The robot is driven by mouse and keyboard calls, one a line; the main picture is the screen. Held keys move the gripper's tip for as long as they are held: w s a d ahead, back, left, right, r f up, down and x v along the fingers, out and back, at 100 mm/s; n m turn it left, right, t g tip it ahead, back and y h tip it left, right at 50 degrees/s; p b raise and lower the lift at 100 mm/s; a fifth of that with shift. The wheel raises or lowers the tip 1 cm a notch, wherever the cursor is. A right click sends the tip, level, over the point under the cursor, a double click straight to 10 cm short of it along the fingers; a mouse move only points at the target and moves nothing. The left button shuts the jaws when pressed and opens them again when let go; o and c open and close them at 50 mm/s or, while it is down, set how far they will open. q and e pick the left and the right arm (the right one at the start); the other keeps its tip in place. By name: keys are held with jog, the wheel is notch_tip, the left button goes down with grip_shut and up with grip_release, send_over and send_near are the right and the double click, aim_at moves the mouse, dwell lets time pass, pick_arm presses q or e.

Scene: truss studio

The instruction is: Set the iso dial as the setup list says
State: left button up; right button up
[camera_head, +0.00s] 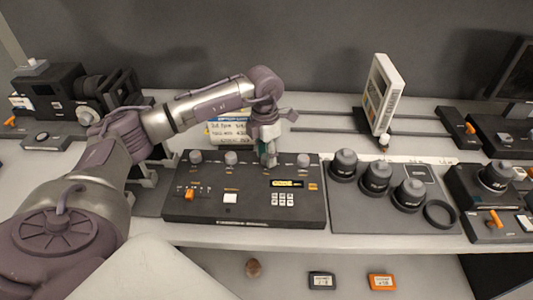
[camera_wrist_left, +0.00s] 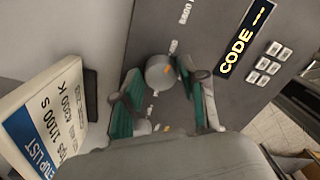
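The grey control panel (camera_head: 245,205) on the table carries a row of round grey knobs along its back edge. Two knobs stand left of my left gripper (camera_head: 268,158) and one knob (camera_head: 303,160) stands right of it. In the left wrist view a knob (camera_wrist_left: 160,72) lies between the tips of my left gripper (camera_wrist_left: 165,82), with gaps on both sides; the fingers are open. I cannot read which knob is the iso dial. The setup list card (camera_wrist_left: 45,115) shows "4300 K"; some lines are hidden or blurred. My right gripper is not in view.
The panel has a lit yellow "CODE" display (camera_head: 287,184), a keypad (camera_head: 283,199) and an orange-tipped lever (camera_head: 189,194). A tray with several black lenses (camera_head: 376,178) is to the right. A white upright chart (camera_head: 382,95) stands behind it.

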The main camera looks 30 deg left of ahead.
aim_at(265, 155)
pick_arm(q)
jog(key=shift+o, duration=0.9)
jog(key=shift+r, duration=0.2)
notch_tip(265, 155, up, 12)
jog(key=shift+a+f, duration=0.2)
jog(key=shift+a, duration=0.1)
jog(key=shift+f, duration=0.1)
